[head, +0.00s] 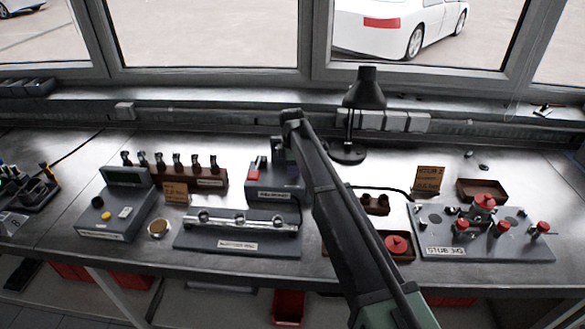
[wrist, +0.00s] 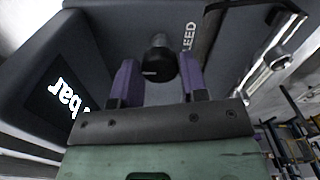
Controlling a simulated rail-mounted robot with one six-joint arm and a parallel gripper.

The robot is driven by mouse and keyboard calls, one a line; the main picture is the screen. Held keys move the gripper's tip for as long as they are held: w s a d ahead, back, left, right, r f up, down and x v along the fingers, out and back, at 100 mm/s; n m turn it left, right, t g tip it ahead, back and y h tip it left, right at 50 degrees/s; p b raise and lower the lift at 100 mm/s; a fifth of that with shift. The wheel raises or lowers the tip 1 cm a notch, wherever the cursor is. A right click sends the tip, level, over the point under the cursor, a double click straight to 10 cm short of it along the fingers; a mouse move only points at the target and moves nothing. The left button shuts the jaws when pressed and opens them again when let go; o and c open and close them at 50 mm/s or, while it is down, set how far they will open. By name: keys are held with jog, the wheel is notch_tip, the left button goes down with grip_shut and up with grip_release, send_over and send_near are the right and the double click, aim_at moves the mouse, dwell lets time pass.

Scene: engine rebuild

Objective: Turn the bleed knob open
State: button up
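The bleed knob (wrist: 158,62) is black and round with a pale mark. It stands on a dark grey panel in the wrist view, beside partly visible lettering that reads "LEED". My gripper (wrist: 156,68) has two purple fingers, one on each side of the knob, with visible gaps between them and it. The gripper is open and holds nothing. I cannot make out the knob there.
A lit display reading "bar" (wrist: 68,102) is left of the knob in the wrist view. A chrome fitting (wrist: 275,60) lies to the right. In the head view, a chrome rail (head: 240,222) is in front and a black lamp (head: 366,92) stands behind.

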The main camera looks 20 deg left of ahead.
jog(key=c, duration=0.4)
jog(key=shift+c, duration=0.2)
jog(key=shift+m, duration=0.4)
jog(key=m, duration=0.2)
jog(key=shift+m, duration=0.4)
jog(key=m, duration=0.4)
jog(key=shift+m, duration=0.3)
jog(key=m, duration=0.4)
jog(key=shift+m, duration=0.3)
jog(key=m, duration=0.5)
